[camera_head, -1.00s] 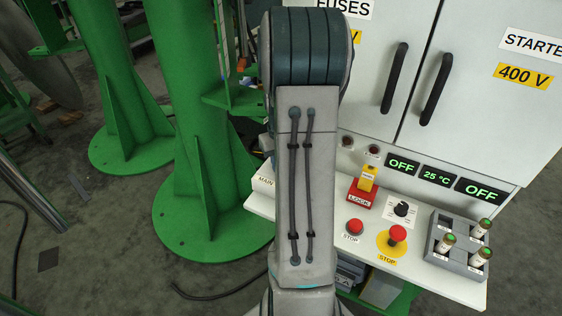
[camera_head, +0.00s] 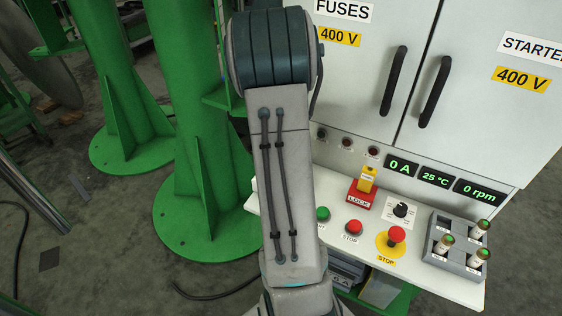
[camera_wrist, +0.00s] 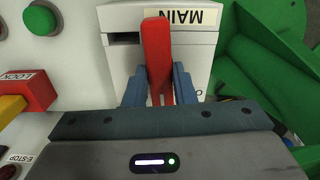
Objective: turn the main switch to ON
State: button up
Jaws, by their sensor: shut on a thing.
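The main switch (camera_wrist: 202,58) shows in the wrist view as a light grey box with a MAIN label, upside down in this picture, and a dark slot. Its red lever (camera_wrist: 157,42) stands out between the blue fingers of my gripper (camera_wrist: 159,84). My gripper is shut on this lever, one finger on each side. In the head view my arm hides the main switch and my gripper. The cabinet displays (camera_head: 437,178) are lit and read 0 A, 25 °C and 0 rpm.
Close by on the panel are a green button (camera_head: 322,213), a red stop button (camera_head: 353,228), a yellow-and-red lock (camera_head: 362,195), a black knob (camera_head: 401,210) and an emergency stop (camera_head: 396,234). A grey fuse holder (camera_head: 456,257) stands right. Green columns (camera_head: 197,150) stand left.

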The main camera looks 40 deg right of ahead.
jog(key=shift+m, duration=0.6)
jog(key=o, duration=1)
jog(key=shift+r, duration=0.15)
notch_tip(320, 180, up, 14)
jog(key=shift+f+p, duration=0.2)
jog(key=shift+p, duration=0.5)
